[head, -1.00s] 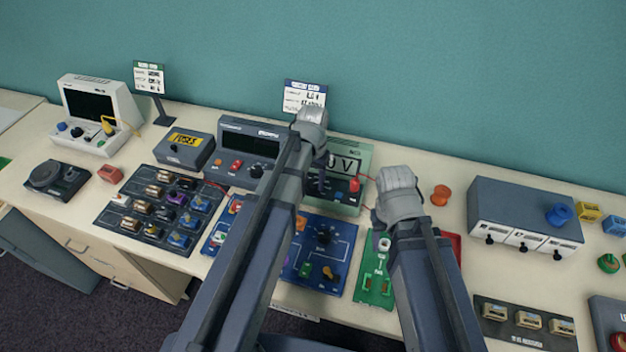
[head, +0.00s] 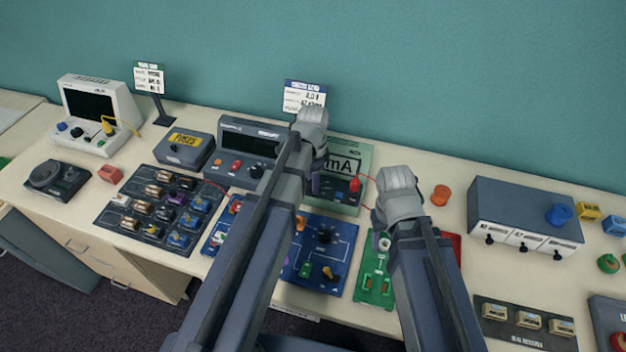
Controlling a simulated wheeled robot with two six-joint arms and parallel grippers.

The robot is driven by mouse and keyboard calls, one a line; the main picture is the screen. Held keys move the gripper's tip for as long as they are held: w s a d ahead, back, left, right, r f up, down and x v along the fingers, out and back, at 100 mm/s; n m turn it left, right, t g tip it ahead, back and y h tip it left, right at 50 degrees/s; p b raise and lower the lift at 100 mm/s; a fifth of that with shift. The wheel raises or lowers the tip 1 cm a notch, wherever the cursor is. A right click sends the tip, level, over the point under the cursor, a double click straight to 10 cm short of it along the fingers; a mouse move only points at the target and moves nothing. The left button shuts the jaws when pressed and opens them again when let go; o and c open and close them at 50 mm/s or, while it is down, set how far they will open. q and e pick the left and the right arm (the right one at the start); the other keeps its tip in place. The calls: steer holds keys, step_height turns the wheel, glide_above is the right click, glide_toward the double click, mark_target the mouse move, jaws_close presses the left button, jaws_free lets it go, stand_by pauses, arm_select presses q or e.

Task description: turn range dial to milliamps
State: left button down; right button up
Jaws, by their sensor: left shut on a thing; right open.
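The pale green meter (head: 352,154) stands at the back middle of the table, and its screen (head: 343,166) reads "mA". My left gripper (head: 314,187) is at the left part of the meter, shut on the range dial. The dial itself is hidden behind the gripper and arm. A red plug (head: 354,186) sits at the meter's lower right. My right gripper (head: 377,217) is open and empty, right of the meter and over the table. Its fingers are mostly hidden by its own wrist.
A bench supply (head: 247,150) stands left of the meter. A blue circuit board (head: 320,262) and a green board (head: 374,283) lie in front. An orange spool (head: 440,195) and a grey box (head: 520,217) are on the right.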

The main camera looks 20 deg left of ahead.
arm_select(q)
steer(key=shift+m, duration=0.7)
steer(key=shift+c, duration=1.7)
jaws_free()
step_height(320, 180, up, 8)
steer(key=p, duration=0.8)
steer(key=shift+f, duration=0.1)
arm_select(e)
step_height(320, 180, up, 8)
steer(key=shift+f, duration=0.15)
